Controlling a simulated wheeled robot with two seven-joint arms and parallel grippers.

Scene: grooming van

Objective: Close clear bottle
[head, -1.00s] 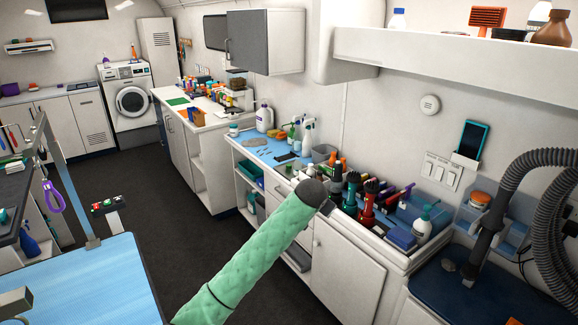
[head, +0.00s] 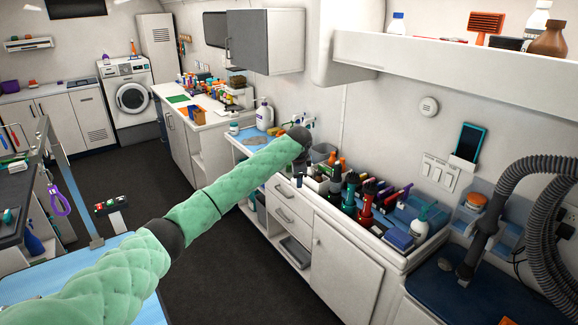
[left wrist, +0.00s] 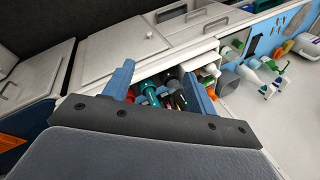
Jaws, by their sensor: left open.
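I cannot tell for sure which bottle is the clear one. A pale pump bottle with a teal top (head: 422,220) stands upright at the right end of the tool tray in the head view. Spray bottles stand at the back of the blue-matted counter, mostly hidden behind my left arm's dark end; in the left wrist view pale bottles with green parts (left wrist: 268,85) show at the right. My left gripper (left wrist: 160,90) is open, its blue fingers apart with nothing gripped; dark and teal tools show beyond them. Its fingers are hidden in the head view. My right gripper is out of view.
A grey hose (head: 500,200) hangs at the right. The dark floor (head: 230,260) is clear.

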